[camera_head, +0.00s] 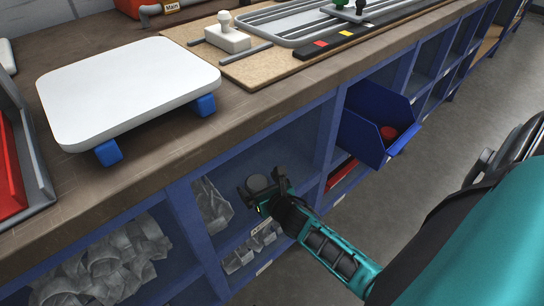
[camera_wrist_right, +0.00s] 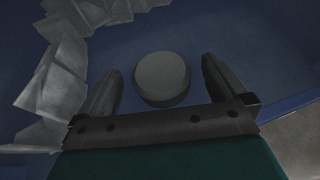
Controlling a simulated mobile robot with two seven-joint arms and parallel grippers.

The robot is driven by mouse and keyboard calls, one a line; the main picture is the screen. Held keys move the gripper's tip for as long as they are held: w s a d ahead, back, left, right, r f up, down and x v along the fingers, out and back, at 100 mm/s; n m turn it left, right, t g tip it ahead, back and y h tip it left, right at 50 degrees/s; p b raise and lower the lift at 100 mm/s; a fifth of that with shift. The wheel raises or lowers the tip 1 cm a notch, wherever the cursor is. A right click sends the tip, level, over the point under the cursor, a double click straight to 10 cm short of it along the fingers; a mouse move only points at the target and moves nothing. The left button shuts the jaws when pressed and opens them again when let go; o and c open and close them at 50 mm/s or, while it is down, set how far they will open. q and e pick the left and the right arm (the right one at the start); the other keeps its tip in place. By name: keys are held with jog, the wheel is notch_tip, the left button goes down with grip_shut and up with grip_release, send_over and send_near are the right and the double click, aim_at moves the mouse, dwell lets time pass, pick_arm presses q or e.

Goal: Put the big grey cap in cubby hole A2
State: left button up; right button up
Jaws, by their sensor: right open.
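The big grey cap (camera_wrist_right: 162,77) is a short round grey cylinder. In the right wrist view it lies on the blue floor of a cubby hole, between the two fingers of my right gripper (camera_wrist_right: 160,85). The fingers are apart on either side of it, with gaps, and do not touch it. In the head view the cap (camera_head: 258,184) shows inside the cubby hole under the bench, and my right gripper (camera_head: 262,190) reaches in at it. My left gripper is not in view. I cannot read which cubby hole is A2.
Grey angular pieces (camera_head: 212,205) lie left of the cap in the same cubby hole. A cubby hole (camera_head: 110,265) further left holds several grey parts. A blue bin (camera_head: 375,122) juts out right of my arm. The wooden bench top (camera_head: 190,150) overhangs the cubby holes.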

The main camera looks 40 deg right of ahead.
jog(key=p+v, duration=0.2)
jog(key=v, duration=0.7)
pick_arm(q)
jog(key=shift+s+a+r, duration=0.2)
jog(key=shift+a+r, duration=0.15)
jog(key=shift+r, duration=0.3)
pick_arm(e)
jog(key=s+a+r+m+y, duration=0.1)
jog(key=a+m, duration=0.3)
jog(key=m, duration=0.6)
jog(key=s+a+r+m+g+y, duration=0.1)
jog(key=a+m, duration=0.4)
jog(key=m, duration=0.6)
jog(key=s+a+r+m+g+y, duration=0.1)
jog(key=s+a+m, duration=0.3)
jog(key=m, duration=0.6)
jog(key=shift+a+r+m+y, duration=0.3)
jog(key=shift+a+r+y, duration=0.3)
jog(key=shift+y, duration=0.3)
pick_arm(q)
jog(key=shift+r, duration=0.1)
pick_arm(e)
jog(key=shift+d+r, duration=0.15)
